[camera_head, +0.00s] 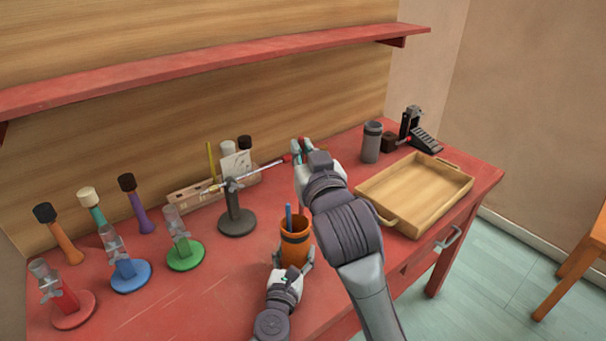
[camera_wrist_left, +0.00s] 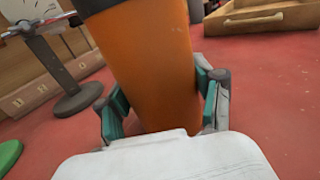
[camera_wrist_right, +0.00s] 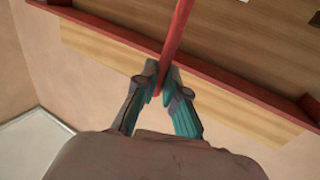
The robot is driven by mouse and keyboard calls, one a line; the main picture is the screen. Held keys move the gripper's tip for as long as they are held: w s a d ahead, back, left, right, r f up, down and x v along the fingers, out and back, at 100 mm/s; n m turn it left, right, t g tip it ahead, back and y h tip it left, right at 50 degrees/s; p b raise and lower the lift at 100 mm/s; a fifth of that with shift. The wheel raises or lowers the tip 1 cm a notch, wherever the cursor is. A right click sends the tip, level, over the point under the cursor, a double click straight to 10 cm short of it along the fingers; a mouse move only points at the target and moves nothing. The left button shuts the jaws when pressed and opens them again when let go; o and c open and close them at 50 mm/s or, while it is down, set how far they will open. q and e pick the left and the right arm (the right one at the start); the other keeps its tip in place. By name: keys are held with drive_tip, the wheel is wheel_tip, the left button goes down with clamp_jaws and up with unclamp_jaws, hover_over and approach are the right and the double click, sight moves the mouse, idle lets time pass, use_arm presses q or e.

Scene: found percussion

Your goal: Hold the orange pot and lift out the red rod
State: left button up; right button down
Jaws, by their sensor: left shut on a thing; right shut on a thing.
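The orange pot (camera_head: 295,249) stands upright on the red table, with a dark band near its rim. A blue rod (camera_head: 289,215) sticks up out of it. My left gripper (camera_head: 292,266) is shut on the pot's lower part, one finger on each side, as the left wrist view shows with the orange wall (camera_wrist_left: 150,65) between the fingers. My right gripper (camera_head: 302,152) is raised above and behind the pot. In the right wrist view it is shut on the red rod (camera_wrist_right: 177,35). In the head view my gripper hides most of this rod.
A dark stand (camera_head: 236,222) with a thin horizontal bar is left of the pot. Colored stands and mallets fill the left. A wooden tray (camera_head: 432,192), grey can (camera_head: 371,145) and black pedal (camera_head: 423,138) are right. A red shelf (camera_head: 200,68) runs above.

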drive_tip(key=shift+r, duration=0.45)
use_arm(q)
drive_tip(key=o, duration=1.4)
